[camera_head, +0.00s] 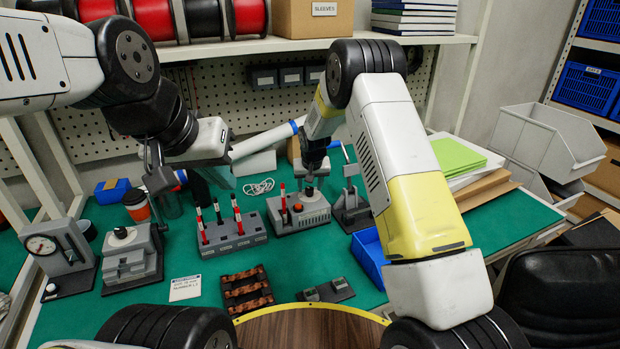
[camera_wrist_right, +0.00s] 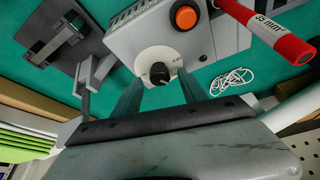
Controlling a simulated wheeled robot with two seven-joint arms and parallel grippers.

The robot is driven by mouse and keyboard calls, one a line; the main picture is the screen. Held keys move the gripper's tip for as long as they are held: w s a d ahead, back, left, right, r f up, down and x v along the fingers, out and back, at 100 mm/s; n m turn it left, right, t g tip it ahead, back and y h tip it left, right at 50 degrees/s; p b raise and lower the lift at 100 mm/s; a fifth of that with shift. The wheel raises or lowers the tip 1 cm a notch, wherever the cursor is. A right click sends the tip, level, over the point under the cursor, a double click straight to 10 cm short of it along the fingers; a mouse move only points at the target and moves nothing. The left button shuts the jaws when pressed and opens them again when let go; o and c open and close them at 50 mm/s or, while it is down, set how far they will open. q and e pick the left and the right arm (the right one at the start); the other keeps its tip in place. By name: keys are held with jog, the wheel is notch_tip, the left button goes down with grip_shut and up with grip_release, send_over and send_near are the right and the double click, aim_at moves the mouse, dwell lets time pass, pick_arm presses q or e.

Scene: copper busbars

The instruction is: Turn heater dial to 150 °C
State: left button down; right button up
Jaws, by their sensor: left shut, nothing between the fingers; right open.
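The heater is a grey box (camera_head: 301,216) on the green bench, with an orange button (camera_head: 297,207) and a red-and-white tool standing in it. In the right wrist view, its dial is a black knob (camera_wrist_right: 160,73) on a white disc, beside the orange button (camera_wrist_right: 185,17). The scale marks are too small to read. My right gripper (camera_wrist_right: 160,92) is open, its fingers reaching down on either side of the knob; contact cannot be told. In the head view my right gripper (camera_head: 311,172) hides most of the dial. My left gripper (camera_head: 226,182) is shut and empty, above the bench behind the tool rack.
A grey rack (camera_head: 233,234) with red and black tools stands left of the heater. A lever press (camera_head: 353,211) and a blue tray (camera_head: 369,257) are to its right. Copper busbars (camera_head: 247,290) lie in front. A white cable coil (camera_head: 258,187) lies behind.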

jog(key=v, duration=0.7)
jog(key=s+d+r+y, duration=0.1)
jog(key=s+d+r, duration=0.4)
jog(key=s+r, duration=0.4)
jog(key=s+d+r, duration=0.4)
jog(key=s+r, duration=0.2)
jog(key=r, duration=0.5)
jog(key=s+d+r+t, duration=0.1)
jog(key=s+d+r, duration=0.1)
jog(key=s, duration=1)
jog(key=s+d+r, duration=0.1)
jog(key=s+d, duration=0.2)
jog(key=s, duration=0.9)
jog(key=shift+r+m+t+y, duration=0.3)
jog(key=shift+r+m+t, duration=0.05)
jog(key=shift+m+t, duration=0.05)
